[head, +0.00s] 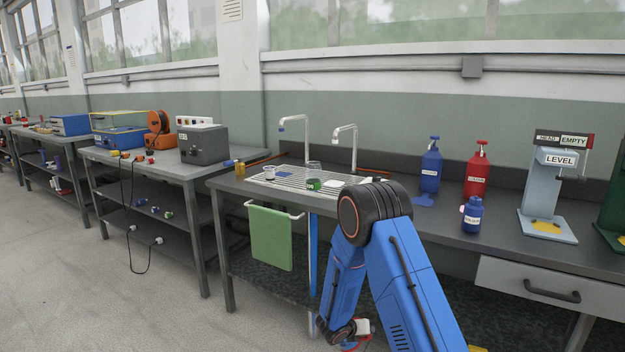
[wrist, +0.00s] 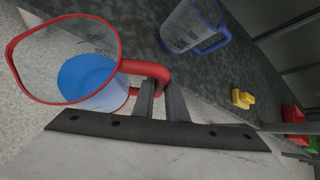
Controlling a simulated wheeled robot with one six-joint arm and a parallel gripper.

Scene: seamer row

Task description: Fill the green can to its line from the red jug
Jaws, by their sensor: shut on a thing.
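In the wrist view my gripper (wrist: 162,98) is shut on the handle of the red jug (wrist: 128,68), a clear jug with a red rim and handle. It holds blue liquid (wrist: 88,80), and dark marks show on its wall. In the head view my gripper is low in front of the bench, mostly hidden by my arm; a small red part of the jug (head: 352,347) shows at the bottom edge. A small green item (head: 313,184), perhaps the green can, sits at the draining grate; its line and contents are too small to tell.
A clear jug with a blue rim (wrist: 195,28) stands in the wrist view. On the bench are two taps over a grate (head: 285,181), blue (head: 431,170) and red (head: 476,173) bottles, a small blue bottle (head: 472,214) and a LEVEL stand (head: 545,190). A green towel (head: 270,238) hangs in front.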

